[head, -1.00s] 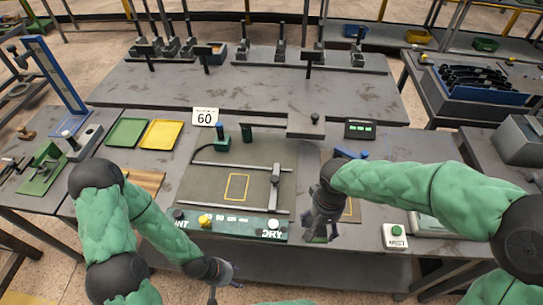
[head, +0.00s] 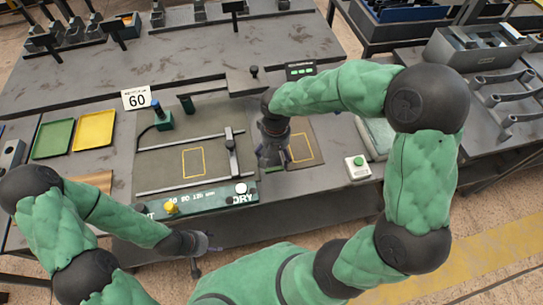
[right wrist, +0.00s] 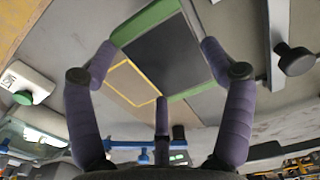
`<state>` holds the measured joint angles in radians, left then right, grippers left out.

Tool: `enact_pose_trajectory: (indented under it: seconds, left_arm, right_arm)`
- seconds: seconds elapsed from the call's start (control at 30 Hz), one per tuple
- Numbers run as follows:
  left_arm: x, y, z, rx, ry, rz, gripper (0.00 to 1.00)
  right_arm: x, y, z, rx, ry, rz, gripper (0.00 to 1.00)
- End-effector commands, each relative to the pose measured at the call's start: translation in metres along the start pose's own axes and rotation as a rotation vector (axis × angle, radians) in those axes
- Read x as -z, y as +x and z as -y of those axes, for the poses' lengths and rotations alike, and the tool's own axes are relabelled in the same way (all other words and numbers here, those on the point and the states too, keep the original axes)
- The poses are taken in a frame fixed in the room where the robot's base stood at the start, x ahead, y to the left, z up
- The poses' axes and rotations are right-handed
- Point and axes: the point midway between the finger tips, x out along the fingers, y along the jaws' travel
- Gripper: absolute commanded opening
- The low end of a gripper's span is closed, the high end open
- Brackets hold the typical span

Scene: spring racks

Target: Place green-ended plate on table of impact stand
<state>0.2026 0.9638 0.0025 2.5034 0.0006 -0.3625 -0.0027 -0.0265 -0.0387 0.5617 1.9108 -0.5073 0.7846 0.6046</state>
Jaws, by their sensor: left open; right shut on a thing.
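The green-ended plate (right wrist: 160,55) is dark, with a green strip at each end, in the right wrist view. My right gripper (right wrist: 161,62) is shut on it, its purple fingers around the plate. In the head view my right gripper (head: 272,158) hangs over the table, beside a yellow-outlined rectangle (head: 302,147); it mostly hides the plate there. My left gripper (head: 203,244) is open and empty, low at the table's front edge. I cannot make out the impact stand for certain; a grey part (head: 10,155) shows cut off at the left edge.
A dark board (head: 165,160) with rails and a second yellow rectangle lies left of my right gripper. A green tray (head: 53,138) and a yellow tray (head: 94,131) lie further left. A button box (head: 358,167) stands to the right. The 60 sign (head: 136,98) stands behind.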

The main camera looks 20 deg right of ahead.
Motion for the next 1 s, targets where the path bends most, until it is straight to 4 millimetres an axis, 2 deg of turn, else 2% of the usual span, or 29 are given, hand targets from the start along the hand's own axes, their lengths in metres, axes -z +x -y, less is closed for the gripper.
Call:
enact_pose_trajectory:
  seconds: [0.03,0.1,0.3,0.53,0.8,1.0]
  left_arm:
    - [0.0,0.004,0.002,0.0,0.0,0.0,0.56]
    - [0.0,0.007,0.002,0.0,0.0,0.0,0.56]
    - [0.001,0.01,0.004,0.0,0.0,0.0,0.56]
    - [0.001,0.012,0.004,0.0,0.0,0.0,0.56]
    - [0.001,0.024,0.009,0.0,0.0,0.0,0.56]
    - [0.001,0.023,0.008,0.0,0.0,0.0,0.56]
  right_arm:
    - [0.006,0.011,0.0,0.0,0.001,0.002,0.23]
    - [0.015,0.02,0.0,0.0,0.001,0.002,0.23]
    - [0.028,0.034,0.001,0.001,0.0,-0.001,0.23]
    - [0.036,0.044,0.001,0.0,-0.001,-0.001,0.23]
    - [0.038,0.075,0.001,0.0,0.0,0.0,0.23]
    - [0.038,0.075,0.001,0.0,0.0,-0.002,0.23]
